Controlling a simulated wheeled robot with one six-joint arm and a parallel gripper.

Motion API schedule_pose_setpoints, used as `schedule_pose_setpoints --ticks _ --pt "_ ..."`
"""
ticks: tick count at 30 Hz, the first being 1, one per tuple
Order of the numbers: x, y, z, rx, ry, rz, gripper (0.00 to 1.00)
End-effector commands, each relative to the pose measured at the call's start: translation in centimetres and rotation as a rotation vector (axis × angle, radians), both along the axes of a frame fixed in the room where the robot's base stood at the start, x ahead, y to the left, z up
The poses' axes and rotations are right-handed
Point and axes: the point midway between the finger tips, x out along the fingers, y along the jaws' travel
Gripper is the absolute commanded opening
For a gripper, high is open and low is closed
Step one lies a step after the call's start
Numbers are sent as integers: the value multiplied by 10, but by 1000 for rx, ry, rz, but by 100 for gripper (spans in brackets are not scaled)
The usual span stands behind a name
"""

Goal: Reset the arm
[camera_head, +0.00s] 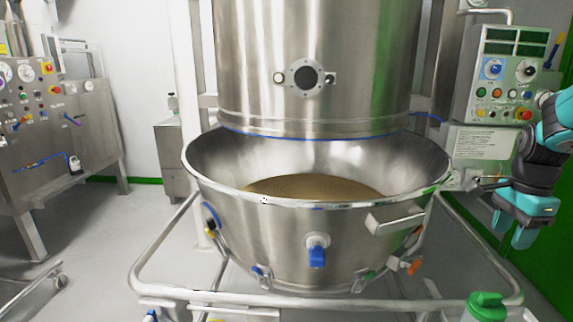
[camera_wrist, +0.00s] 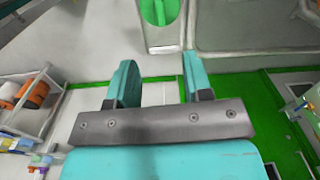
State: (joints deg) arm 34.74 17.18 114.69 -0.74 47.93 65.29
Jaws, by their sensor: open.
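My gripper (camera_head: 509,231) hangs at the right edge of the head view, its teal fingers pointing down, to the right of the steel bowl (camera_head: 270,235). In the wrist view my gripper (camera_wrist: 158,80) shows two teal fingers spread apart with nothing between them. It is open and empty. My black and teal arm runs off the right edge of the head view, so most of it is hidden.
The bowl holds brown material (camera_head: 315,187) under a large steel vessel (camera_head: 315,70). A tubular frame (camera_head: 165,291) surrounds the bowl. A control panel (camera_head: 507,75) is behind my gripper. A green-capped container (camera_head: 487,305) stands at bottom right.

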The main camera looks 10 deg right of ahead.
Motion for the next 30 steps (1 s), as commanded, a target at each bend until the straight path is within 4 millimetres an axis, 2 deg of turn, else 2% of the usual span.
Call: schedule_pose_setpoints --ticks 2,5,6,8,9,12,15,18,21,24,30 --pt "7 33 14 9 -23 157 46" --pt "11 97 33 29 -69 481 46" --pt "9 127 42 39 -92 642 46" --pt "-1 174 54 56 -129 892 46" --pt "-11 204 62 66 -158 1061 46" --pt "-46 271 77 96 -230 1471 46" --pt "-87 319 88 124 -305 1827 46" --pt "-123 349 93 146 -369 2094 46" --pt "-146 363 95 161 -411 2254 46" --pt "-155 368 96 167 -429 2312 46" --pt "-155 368 96 167 -429 2312 46"
